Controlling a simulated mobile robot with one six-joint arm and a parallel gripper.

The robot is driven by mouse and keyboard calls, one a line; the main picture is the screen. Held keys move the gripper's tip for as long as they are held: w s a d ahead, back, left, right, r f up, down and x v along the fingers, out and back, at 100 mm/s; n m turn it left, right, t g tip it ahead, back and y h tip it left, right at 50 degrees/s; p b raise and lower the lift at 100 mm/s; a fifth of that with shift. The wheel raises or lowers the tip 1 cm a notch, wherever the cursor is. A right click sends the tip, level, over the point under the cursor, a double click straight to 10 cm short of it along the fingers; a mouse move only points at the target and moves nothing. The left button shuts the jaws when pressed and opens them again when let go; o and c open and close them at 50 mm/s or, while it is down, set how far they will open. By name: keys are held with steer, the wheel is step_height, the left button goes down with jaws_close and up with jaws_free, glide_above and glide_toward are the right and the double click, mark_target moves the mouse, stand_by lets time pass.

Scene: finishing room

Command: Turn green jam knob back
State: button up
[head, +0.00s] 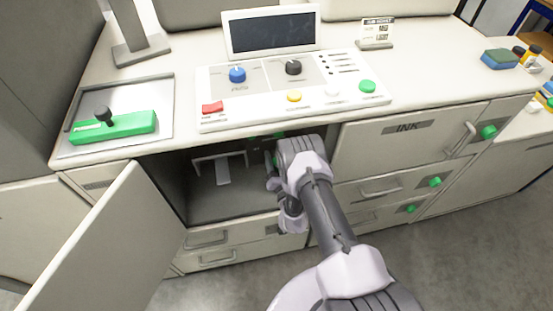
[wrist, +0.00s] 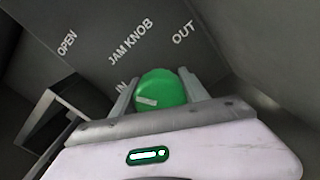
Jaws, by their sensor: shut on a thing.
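The green jam knob (wrist: 162,90) is inside the open cabinet (head: 215,205) under the counter. In the wrist view it sits between the two fingers of my gripper (wrist: 160,88), which is shut on it. A pale mark shows on the knob's face. The panel behind it carries the words JAM KNOB, OPEN, OUT and IN. In the head view my arm reaches into the cabinet, and my gripper (head: 274,165) is mostly hidden by my own wrist. Only a bit of green shows there.
The cabinet door (head: 105,245) stands open to the left. Closed drawers (head: 380,188) are right of my arm.

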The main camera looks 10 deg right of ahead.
steer(key=n, duration=0.5)
steer(key=shift+w+r, duration=0.15)
steer(key=shift+n, duration=0.4)
steer(key=o, duration=1.4)
steer(key=shift+c, duration=0.2)
steer(key=shift+f, duration=0.25)
